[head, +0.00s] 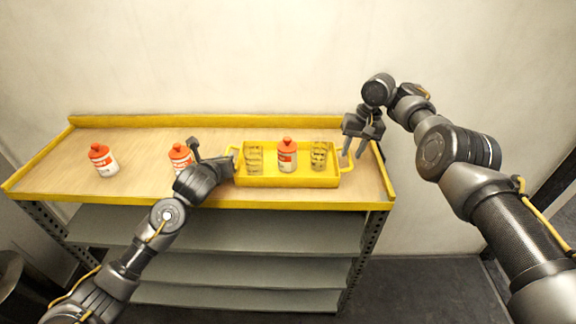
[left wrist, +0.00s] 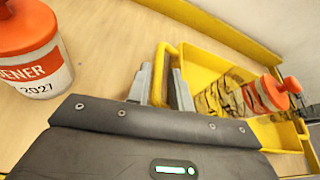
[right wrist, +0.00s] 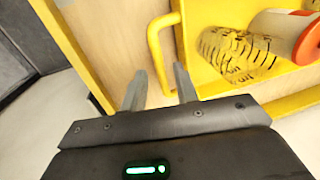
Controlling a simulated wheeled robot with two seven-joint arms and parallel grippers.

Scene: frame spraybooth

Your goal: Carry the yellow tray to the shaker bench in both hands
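The yellow tray (head: 262,182) sits on the wooden top of a yellow-edged bench. A white bottle with a red cap (head: 287,155) stands in its middle, between two clear containers with dark and yellow markings (head: 255,158) (head: 319,155). My left gripper (head: 222,155) is at the tray's left handle. In the left wrist view its fingers (left wrist: 160,88) are apart, with the handle (left wrist: 166,48) between them.
Two more red-capped bottles (head: 103,160) (head: 180,156) stand on the bench top (head: 140,180), left of the tray. One is close to my left gripper. A raised yellow lip (head: 200,121) runs along the back. Grey shelves (head: 250,238) lie below. Dark floor is clear at right.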

